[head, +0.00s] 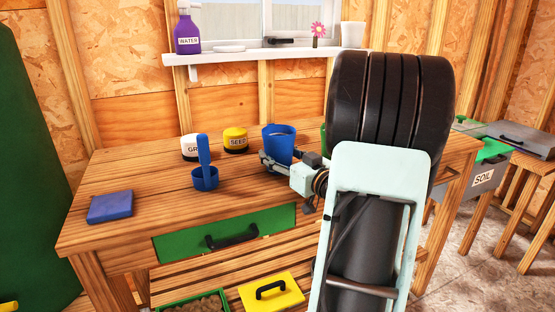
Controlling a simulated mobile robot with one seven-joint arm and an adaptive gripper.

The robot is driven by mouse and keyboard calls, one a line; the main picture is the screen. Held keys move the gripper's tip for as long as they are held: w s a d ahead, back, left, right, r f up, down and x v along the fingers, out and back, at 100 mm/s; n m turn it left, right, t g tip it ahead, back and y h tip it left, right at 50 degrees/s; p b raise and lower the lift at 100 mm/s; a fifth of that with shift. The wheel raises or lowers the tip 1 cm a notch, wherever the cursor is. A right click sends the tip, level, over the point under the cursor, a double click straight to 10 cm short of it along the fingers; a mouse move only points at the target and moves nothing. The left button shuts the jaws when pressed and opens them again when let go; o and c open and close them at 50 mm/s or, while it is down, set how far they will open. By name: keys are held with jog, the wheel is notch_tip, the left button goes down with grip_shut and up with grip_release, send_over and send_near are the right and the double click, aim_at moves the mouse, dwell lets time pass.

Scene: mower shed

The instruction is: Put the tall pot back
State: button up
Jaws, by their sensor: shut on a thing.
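A tall blue pot (278,143) is upright at the middle of the wooden workbench (120,172). My gripper (272,160) is shut on its lower part, coming in from the right. The pot's base is partly hidden by the gripper, so I cannot tell whether it touches the bench top. A white pot (353,35) stands at the right end of the window shelf.
A blue scoop (205,178), a yellow seed tub (235,140) and a white tub (190,148) stand left of the pot. A blue folded cloth (110,207) lies front left. My arm hides the bench's right part.

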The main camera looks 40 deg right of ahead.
jog(key=shift+f, duration=0.1)
jog(key=o, duration=1.2)
jog(key=shift+r, duration=0.3)
jog(key=s, duration=0.4)
jog(key=s+p, duration=0.1)
jog(key=s, duration=0.3)
jog(key=s+p, duration=0.1)
jog(key=s, duration=0.3)
jog(key=shift+a+f, duration=0.15)
jog(key=shift+a, duration=0.1)
